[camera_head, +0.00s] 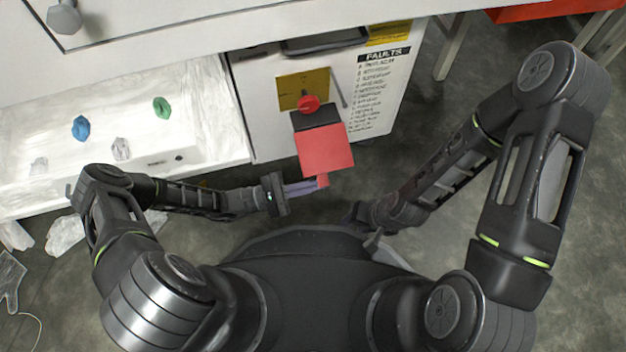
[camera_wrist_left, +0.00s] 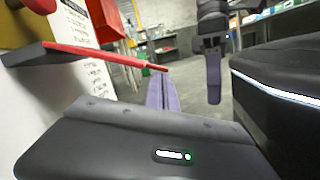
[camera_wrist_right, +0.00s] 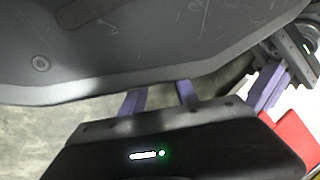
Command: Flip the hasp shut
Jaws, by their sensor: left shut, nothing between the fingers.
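The hasp's red flap (camera_head: 325,150) sticks out from the front of the white cabinet on a black hinge piece (camera_head: 316,118). In the left wrist view the flap (camera_wrist_left: 100,56) is seen nearly edge-on. A yellow plate (camera_head: 290,92) with a red knob (camera_head: 308,103) is on the cabinet beside the hinge. My left gripper (camera_head: 310,187) is shut and empty, its purple fingertips close to the flap's outer end; contact cannot be told. My right gripper (camera_wrist_right: 160,96) is open and empty, close to my own body. In the head view its fingers are hidden.
A white bench (camera_head: 120,165) with green, blue and grey lumps stands left of the cabinet. A drawer with a metal knob (camera_head: 64,17) overhangs at upper left. A FAULTS label (camera_head: 380,90) is on the cabinet. Grey floor is open to the right.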

